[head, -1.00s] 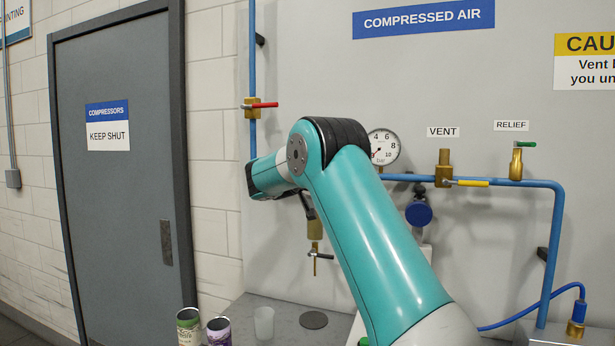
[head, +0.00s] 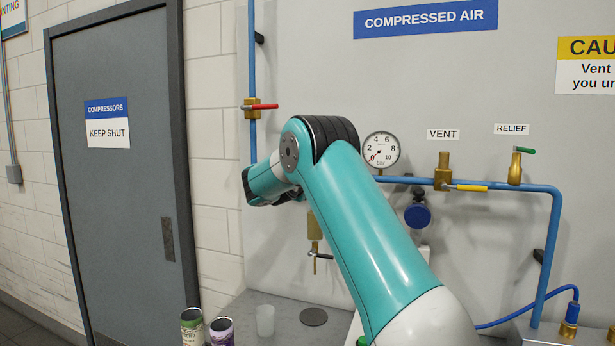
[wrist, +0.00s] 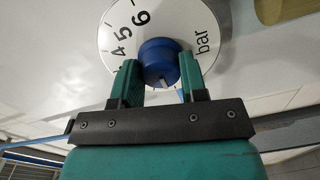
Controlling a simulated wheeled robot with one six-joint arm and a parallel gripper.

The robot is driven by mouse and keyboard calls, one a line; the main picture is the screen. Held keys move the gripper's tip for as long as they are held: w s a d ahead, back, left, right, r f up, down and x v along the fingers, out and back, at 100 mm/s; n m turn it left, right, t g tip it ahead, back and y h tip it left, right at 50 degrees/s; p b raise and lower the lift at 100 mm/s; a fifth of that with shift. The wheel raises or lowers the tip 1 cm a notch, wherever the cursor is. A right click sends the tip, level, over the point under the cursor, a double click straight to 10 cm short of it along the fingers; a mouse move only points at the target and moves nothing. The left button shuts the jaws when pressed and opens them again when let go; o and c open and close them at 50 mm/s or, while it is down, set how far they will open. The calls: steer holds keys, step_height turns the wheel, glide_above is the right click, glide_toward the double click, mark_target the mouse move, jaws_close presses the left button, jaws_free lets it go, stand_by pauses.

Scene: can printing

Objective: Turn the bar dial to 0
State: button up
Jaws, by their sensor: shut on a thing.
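In the wrist view, the bar dial (wrist: 184,22) is a round white plate with black figures; 4, 5, 6 and "bar" are readable. A blue knob (wrist: 156,56) sits at its centre. My gripper (wrist: 159,63) is shut on this knob, one green finger on each side. A pale mark on the knob points down the picture, between the fingers. The lower part of the scale is hidden by my gripper, so I cannot read the figure at the mark. In the head view, my arm hides the dial and the gripper's fingers.
A pressure gauge (head: 381,149) on the wall has its needle low, near 0. Blue pipe (head: 510,187) carries a yellow-handled vent valve (head: 443,172) and a green-handled relief valve (head: 515,168). A red-handled valve (head: 253,107) is at left. Cans (head: 192,327) stand on the bench below.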

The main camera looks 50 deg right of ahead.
steer(key=shift+n, duration=0.3)
steer(key=o, duration=0.9)
steer(key=b+v, duration=0.7)
steer(key=v, duration=1)
steer(key=shift+a, duration=0.2)
steer(key=shift+f, duration=0.1)
